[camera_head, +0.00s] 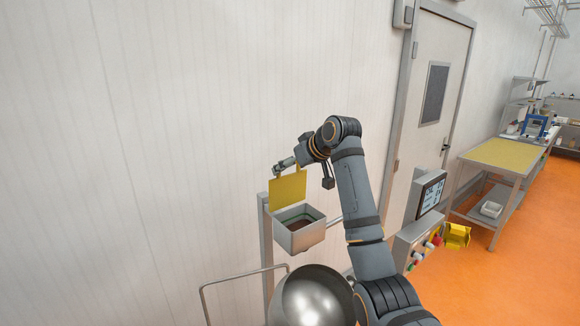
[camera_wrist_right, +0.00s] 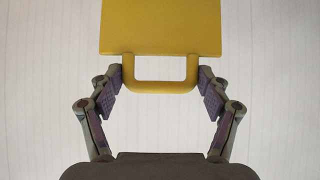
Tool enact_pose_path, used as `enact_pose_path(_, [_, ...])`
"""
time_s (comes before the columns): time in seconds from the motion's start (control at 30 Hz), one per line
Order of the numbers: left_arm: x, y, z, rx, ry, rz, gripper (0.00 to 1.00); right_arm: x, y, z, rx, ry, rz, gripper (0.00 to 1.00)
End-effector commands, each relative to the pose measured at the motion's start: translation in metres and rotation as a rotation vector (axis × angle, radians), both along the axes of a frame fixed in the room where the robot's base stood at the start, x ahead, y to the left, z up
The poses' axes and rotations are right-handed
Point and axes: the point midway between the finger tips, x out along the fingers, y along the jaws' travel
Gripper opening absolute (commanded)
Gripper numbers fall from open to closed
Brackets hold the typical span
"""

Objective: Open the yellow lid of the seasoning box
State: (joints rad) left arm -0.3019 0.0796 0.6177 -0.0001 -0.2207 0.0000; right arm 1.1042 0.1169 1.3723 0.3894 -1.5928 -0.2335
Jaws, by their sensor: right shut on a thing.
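The yellow lid (camera_head: 287,191) of the seasoning box stands raised, close to upright, at the back of the box. The grey box (camera_head: 302,238) is open at the top, and dark contents show inside its rim. My right gripper (camera_head: 283,166) is at the lid's top edge. In the right wrist view the lid (camera_wrist_right: 160,27) fills the top middle, with its U-shaped yellow handle (camera_wrist_right: 160,86) between the two fingers of my right gripper (camera_wrist_right: 160,78). The pads are closed against the handle's two sides. My left gripper is not in view.
A round metal bowl-like vessel (camera_head: 312,297) and a metal rail (camera_head: 241,275) are below the box. A control panel with buttons (camera_head: 418,243) and a screen (camera_head: 431,193) stand to the right. The white wall (camera_head: 130,150) is close behind the lid.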

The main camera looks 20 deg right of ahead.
Motion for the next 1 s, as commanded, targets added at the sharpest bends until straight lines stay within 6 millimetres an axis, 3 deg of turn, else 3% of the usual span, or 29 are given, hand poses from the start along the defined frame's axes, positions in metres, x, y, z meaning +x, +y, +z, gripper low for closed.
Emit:
enact_pose_path(0.03, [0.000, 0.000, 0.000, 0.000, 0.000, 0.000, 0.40, 0.000, -0.002, 0.003, -0.005, -0.006, -0.004, 0.21])
enact_pose_path(0.07, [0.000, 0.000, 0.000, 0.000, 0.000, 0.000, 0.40, 0.000, -0.002, 0.003, -0.005, -0.006, -0.004, 0.80])
enact_pose_path(0.1, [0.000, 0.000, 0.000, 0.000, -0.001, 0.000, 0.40, 0.000, -0.002, 0.003, -0.005, -0.005, -0.004, 0.85])
enact_pose_path(0.53, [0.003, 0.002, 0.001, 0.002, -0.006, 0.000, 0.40, -0.007, -0.004, 0.007, -0.003, -0.002, -0.001, 0.86])
enact_pose_path(1.0, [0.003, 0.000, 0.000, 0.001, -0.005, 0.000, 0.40, -0.083, -0.033, 0.068, -0.003, -0.005, -0.004, 0.86])
